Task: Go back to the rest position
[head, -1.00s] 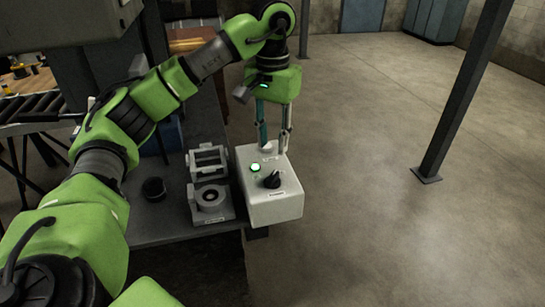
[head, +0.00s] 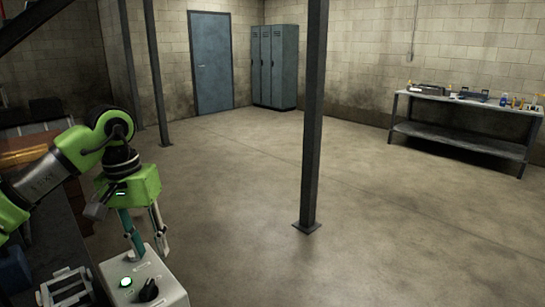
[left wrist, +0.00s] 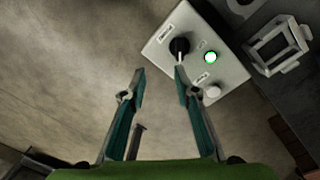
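My left gripper (head: 148,248) is at the lower left of the head view, above the back edge of a white control box. In the left wrist view its two fingers (left wrist: 158,75) are spread apart with nothing between them. The control box (head: 165,281) has a lit green button (head: 126,282) and a black knob (head: 149,291). The box also shows in the left wrist view (left wrist: 219,56), just beyond the fingertips. My right gripper is in neither view.
A grey metal fixture (head: 66,289) stands left of the box. A dark steel post (head: 313,130) rises from open concrete floor. A workbench (head: 465,99) with tools stands at the right wall; lockers (head: 275,66) and a blue door (head: 211,63) are at the back.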

